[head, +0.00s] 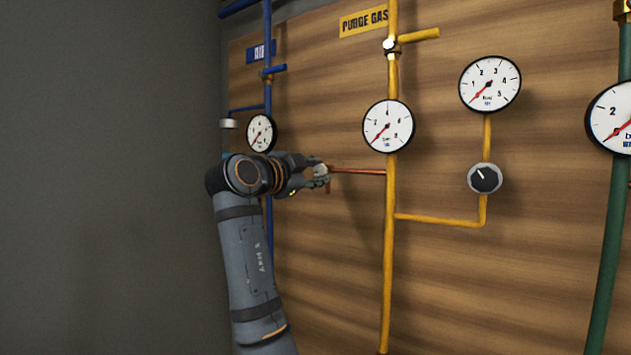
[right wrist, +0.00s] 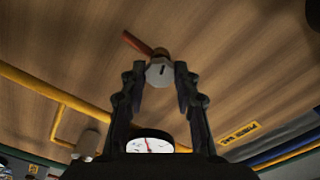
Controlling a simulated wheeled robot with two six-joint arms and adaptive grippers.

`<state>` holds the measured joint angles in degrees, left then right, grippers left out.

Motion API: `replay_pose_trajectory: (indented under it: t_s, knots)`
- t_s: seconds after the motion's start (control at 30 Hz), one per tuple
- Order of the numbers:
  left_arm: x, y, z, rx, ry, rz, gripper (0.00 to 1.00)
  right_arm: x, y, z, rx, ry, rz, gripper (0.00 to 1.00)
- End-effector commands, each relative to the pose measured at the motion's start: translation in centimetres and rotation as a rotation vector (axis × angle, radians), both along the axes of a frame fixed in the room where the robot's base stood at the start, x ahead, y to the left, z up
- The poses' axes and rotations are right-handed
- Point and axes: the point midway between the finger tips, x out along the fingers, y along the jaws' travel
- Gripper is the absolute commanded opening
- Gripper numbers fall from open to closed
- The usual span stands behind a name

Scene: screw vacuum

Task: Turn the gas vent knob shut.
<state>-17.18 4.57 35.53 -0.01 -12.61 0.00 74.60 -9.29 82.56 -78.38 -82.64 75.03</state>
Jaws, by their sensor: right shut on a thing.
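The vent knob (right wrist: 160,72) is a small grey knob with a dark index mark. It sits on a short copper pipe (right wrist: 137,43), which shows in the head view (head: 357,171) branching left from the yellow purge gas pipe (head: 390,260). My right gripper (head: 319,173) is at the knob, mostly side-on in the head view. In the right wrist view its two fingers (right wrist: 160,80) are closed on the knob's sides. In the head view the fingers partly hide the knob. My left gripper is in neither view.
A gauge (head: 388,126) sits on the yellow pipe. To the right are another gauge (head: 490,83) and a dark-faced knob (head: 485,178). A blue air pipe (head: 268,95) with a small gauge (head: 261,133) is behind my arm. A green pipe (head: 610,230) stands far right.

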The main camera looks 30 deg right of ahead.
Motion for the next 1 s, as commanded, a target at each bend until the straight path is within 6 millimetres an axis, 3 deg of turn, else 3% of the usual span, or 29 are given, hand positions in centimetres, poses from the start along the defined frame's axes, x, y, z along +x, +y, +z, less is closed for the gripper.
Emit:
replay_pose_trajectory:
  t_s: [0.5,1.0]
  knots:
    - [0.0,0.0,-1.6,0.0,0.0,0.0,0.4,0.0,0.0,0.0,0.125,-0.306,0.001,0.0]
    - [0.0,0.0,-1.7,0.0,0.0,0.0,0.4,0.0,0.0,0.1,0.148,-0.365,0.001,0.0]
